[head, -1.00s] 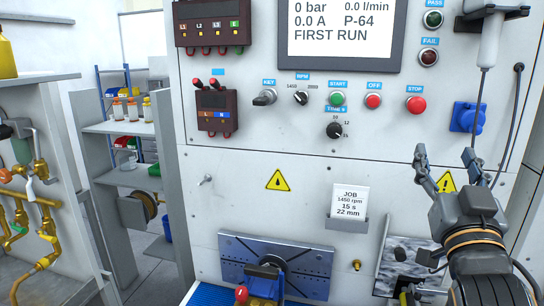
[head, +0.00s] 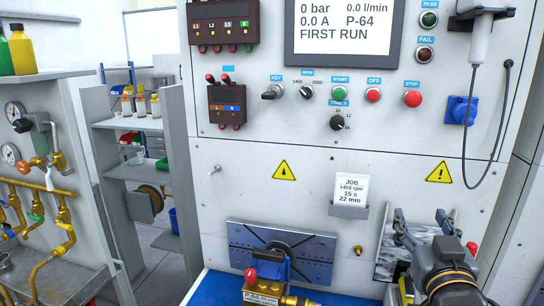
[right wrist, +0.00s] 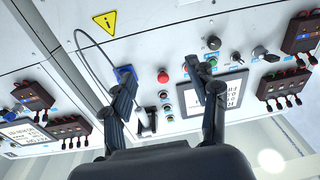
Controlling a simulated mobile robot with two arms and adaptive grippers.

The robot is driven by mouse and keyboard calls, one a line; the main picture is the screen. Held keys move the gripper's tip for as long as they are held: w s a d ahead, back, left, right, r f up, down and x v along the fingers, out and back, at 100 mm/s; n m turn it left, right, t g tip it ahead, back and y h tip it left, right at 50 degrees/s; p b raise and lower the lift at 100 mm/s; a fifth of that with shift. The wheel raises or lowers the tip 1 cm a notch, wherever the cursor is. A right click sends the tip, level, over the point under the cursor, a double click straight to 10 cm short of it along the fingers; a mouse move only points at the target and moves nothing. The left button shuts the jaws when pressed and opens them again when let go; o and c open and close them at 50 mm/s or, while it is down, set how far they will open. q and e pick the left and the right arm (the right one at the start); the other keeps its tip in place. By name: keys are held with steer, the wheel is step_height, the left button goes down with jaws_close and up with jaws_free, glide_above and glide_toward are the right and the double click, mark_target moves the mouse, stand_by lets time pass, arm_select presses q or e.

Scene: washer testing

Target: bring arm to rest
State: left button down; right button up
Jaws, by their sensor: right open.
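My right gripper (head: 420,228) is at the lower right of the head view, in front of the white test panel (head: 400,160). It is open with nothing between its fingers. In the right wrist view, its two dark fingers (right wrist: 166,78) stand apart, with the panel beyond them seen at a steep tilt. My left gripper does not show in any view.
A job card (head: 350,190), a STOP button (head: 412,99) and a hanging cable (head: 503,110) are on the panel. Brass pipes (head: 50,190) stand at left.

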steer(key=s+a+f+n+g+y, duration=0.1)
steer(key=s+f+g, duration=0.3)
steer(key=f, duration=0.8)
steer(key=s+a+f+n+g+y, duration=0.15)
steer(key=s+f+g, duration=0.25)
steer(key=f, duration=0.9)
steer(key=s+a+f+n+g+y, duration=0.15)
steer(key=s+f+g, duration=0.25)
steer(key=s+f, duration=0.4)
steer(key=s+a+f+g, duration=0.25)
steer(key=s+f, duration=0.45)
steer(key=s, duration=0.4)
step_height(320, 180, down, 28)
steer(key=g+b, duration=0.2)
steer(key=b, duration=0.3)
arm_select(q)
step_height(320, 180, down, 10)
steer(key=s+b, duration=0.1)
steer(key=b, duration=0.3)
steer(key=shift+b, duration=0.35)
arm_select(e)
steer(key=s+d+f, duration=0.1)
steer(key=s+f, duration=0.7)
steer(key=f, duration=0.4)
steer(key=s+d+f, duration=0.2)
steer(key=s+f, duration=0.7)
steer(key=f, duration=0.2)
steer(key=shift+d+f+g, duration=0.25)
steer(key=shift+f+g, duration=0.1)
steer(key=shift+g, duration=0.1)
